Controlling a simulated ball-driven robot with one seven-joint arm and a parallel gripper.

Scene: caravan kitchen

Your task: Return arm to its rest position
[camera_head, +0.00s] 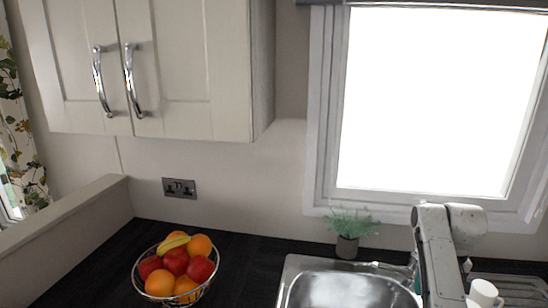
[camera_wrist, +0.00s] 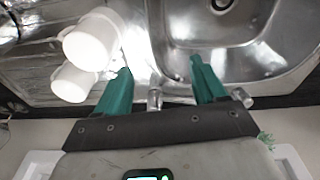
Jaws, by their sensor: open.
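My arm (camera_head: 437,255) shows as white links at the lower right of the head view, in front of the sink area. My gripper (camera_wrist: 160,76) shows in the wrist view with its two green fingers spread wide apart. Nothing is between the fingers. They hang over the sink's edge, with the steel sink basin (camera_wrist: 225,35) beyond the right finger. Two white mugs (camera_wrist: 90,40) (camera_wrist: 74,82) are to the left of the left finger, apart from it or very close; I cannot tell exactly.
A wire bowl of fruit (camera_head: 148,292) stands on the dark counter (camera_head: 240,255) left of the sink (camera_head: 292,280). A small potted plant (camera_head: 346,246) stands behind the sink by the window. White cupboards (camera_head: 190,60) hang at upper left. The counter between bowl and sink is clear.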

